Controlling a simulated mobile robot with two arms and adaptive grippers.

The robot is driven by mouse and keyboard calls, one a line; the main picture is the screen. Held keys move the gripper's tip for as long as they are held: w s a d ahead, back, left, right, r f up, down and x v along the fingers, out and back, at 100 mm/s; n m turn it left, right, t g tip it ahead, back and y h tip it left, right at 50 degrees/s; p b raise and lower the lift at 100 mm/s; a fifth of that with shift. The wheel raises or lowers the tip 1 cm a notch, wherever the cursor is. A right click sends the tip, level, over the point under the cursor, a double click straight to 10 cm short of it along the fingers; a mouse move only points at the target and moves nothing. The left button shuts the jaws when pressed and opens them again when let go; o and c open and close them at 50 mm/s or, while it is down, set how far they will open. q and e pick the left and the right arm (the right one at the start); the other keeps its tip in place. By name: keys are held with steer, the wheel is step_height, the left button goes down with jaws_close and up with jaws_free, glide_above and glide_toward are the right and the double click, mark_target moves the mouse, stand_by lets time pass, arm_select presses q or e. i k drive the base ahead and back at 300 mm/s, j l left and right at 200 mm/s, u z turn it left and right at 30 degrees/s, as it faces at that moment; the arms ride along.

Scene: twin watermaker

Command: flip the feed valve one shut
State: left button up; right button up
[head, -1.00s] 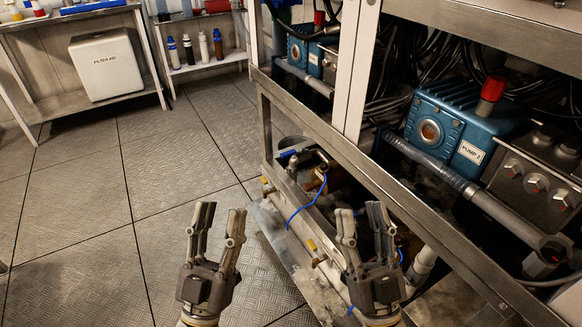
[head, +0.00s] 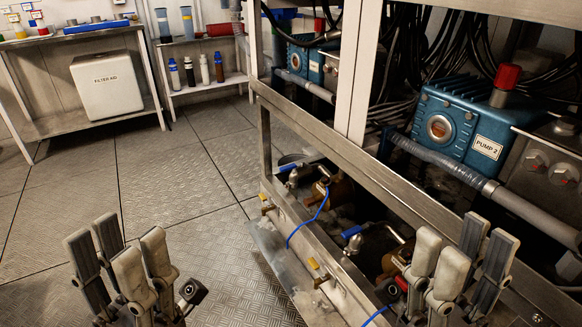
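Two blue-handled valves sit low in the metal frame: a farther one with a blue lever (head: 290,167) and a nearer one with a blue lever (head: 352,232). I see no label that tells which is feed valve one. Both levers lie roughly level, beside curved metal pipe and brass-coloured fittings. My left gripper (head: 116,252) is open and empty over the floor at lower left, well away from the valves. My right gripper (head: 462,256) is open and empty at lower right, to the right of the nearer valve, and hides part of the frame behind it.
A steel rail (head: 335,150) runs diagonally above the valves. Pump 2 (head: 450,125), blue with a red cap, stands above with a grey pipe (head: 440,170) before it. Thin blue cables (head: 308,218) loop near the valves. Open floor (head: 170,180) lies left; a white filter aid box (head: 107,86) stands on a shelf.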

mark_target(289, 167)
steer(key=j+z, duration=0.2)
steer(key=j, duration=0.95)
steer(key=i+z, duration=0.15)
steer(key=i, duration=0.35)
steer(key=i+j+z, duration=0.1)
steer(key=i, duration=0.4)
steer(key=i+l, duration=0.1)
steer(key=i+z, duration=0.05)
steer(key=i, duration=0.05)
